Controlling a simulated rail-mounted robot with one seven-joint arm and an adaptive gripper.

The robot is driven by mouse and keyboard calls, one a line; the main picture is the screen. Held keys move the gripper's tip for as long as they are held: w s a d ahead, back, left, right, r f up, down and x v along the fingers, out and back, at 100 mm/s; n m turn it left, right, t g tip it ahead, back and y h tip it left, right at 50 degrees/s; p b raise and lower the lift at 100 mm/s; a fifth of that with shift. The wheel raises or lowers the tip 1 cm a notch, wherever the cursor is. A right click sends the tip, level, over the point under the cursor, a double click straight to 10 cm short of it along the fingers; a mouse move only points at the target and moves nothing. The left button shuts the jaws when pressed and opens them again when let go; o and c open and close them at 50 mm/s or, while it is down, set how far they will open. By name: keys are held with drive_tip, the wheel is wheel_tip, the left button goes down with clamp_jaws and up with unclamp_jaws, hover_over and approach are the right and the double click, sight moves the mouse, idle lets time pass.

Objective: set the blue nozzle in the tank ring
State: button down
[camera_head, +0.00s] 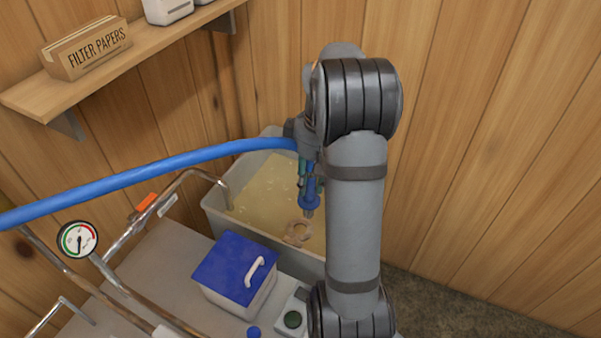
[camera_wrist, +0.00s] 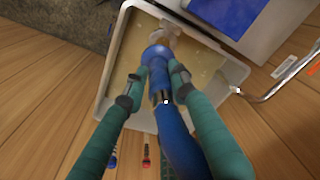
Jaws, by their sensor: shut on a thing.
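The blue nozzle (camera_head: 310,198) sits on the end of a blue hose (camera_head: 150,172). My gripper (camera_wrist: 155,84) is shut on it, with one green-padded finger on each side. The nozzle points down over the grey tank (camera_head: 298,264), which holds pale yellowish liquid. The tan tank ring (camera_head: 298,232) is at the tank's near side, just below and left of the nozzle tip in the head view. In the wrist view the nozzle's blue collar (camera_wrist: 156,54) partly covers the ring (camera_wrist: 176,42). The tip looks apart from the ring; the exact gap is unclear.
A white box with a blue lid (camera_head: 230,266) stands close in front of the tank. A bent metal pipe (camera_head: 200,174) reaches over the tank's left rim. A pressure gauge (camera_head: 78,239) is at left. A shelf (camera_head: 120,68) with a filter paper box (camera_head: 86,48) is above.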

drive_tip(key=shift+w+a+f+n, duration=0.25)
drive_tip(key=shift+w+a+n, duration=0.3)
drive_tip(key=shift+a, duration=0.3)
drive_tip(key=shift+w+a+f, duration=0.1)
drive_tip(key=shift+a+f, duration=0.15)
drive_tip(key=shift+f, duration=0.1)
drive_tip(key=shift+f+b, duration=1.95)
drive_tip(key=shift+f, duration=0.35)
wheel_tip(320, 180, down, 5)
drive_tip(key=b, duration=0.4)
drive_tip(key=shift+b, duration=0.35)
